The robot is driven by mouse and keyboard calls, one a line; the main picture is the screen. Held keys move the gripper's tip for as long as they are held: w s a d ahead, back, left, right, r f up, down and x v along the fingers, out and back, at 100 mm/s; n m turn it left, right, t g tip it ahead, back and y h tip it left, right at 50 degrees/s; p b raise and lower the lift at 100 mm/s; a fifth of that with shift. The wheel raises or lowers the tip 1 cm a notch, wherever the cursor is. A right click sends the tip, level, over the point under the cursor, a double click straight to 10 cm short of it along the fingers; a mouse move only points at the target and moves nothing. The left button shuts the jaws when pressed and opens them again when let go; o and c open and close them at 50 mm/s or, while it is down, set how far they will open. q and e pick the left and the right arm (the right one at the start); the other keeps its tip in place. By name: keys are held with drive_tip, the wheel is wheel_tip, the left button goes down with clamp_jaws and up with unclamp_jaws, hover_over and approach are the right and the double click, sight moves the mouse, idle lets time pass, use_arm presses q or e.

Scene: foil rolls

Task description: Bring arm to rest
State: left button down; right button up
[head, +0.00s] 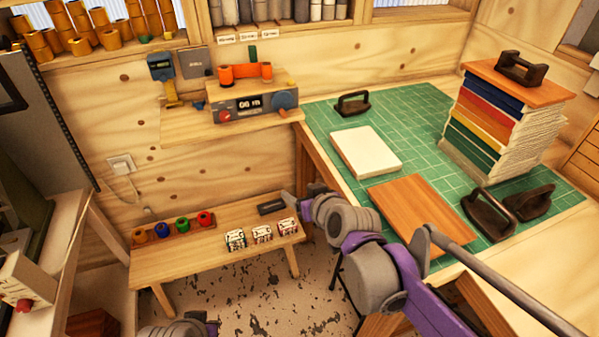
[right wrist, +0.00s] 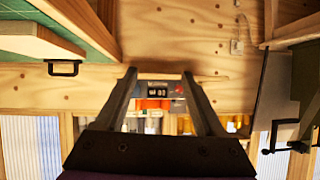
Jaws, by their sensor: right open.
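My right gripper (head: 290,199) reaches in from the right on its purple and grey arm, over the right end of the low wooden bench (head: 165,270). In the right wrist view its two dark fingers (right wrist: 159,74) stand well apart with nothing between them. Beyond them that view shows, upside down, the wall and a device with a small display (right wrist: 158,90). A grey and purple part of my left arm shows at the bottom edge of the head view; its gripper is out of the picture.
On the bench are several coloured spools (head: 183,225) and three small patterned blocks (head: 262,234). The green-matted table (head: 415,95) at right holds a white block (head: 366,151), a wooden board (head: 420,210), dark-handled weights and a stack of books (head: 500,115). A wall shelf (head: 190,128) carries the device.

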drive_tip(key=s+d+f+m+g+h, duration=0.1)
drive_tip(key=s+d+f+g, duration=0.1)
drive_tip(key=s+d, duration=0.3)
drive_tip(key=s+d+f+m+g+h+p, duration=0.1)
drive_tip(key=s+d+f, duration=0.4)
drive_tip(key=s, duration=0.6)
drive_tip(key=s+d+f+m+g+h+p, duration=0.1)
drive_tip(key=s+d+f, duration=0.3)
drive_tip(key=s, duration=0.4)
drive_tip(key=shift+d+m+g+h, duration=0.5)
drive_tip(key=shift+d+g+h, duration=0.3)
drive_tip(key=shift+h, duration=0.1)
drive_tip(key=shift+a, duration=0.1)
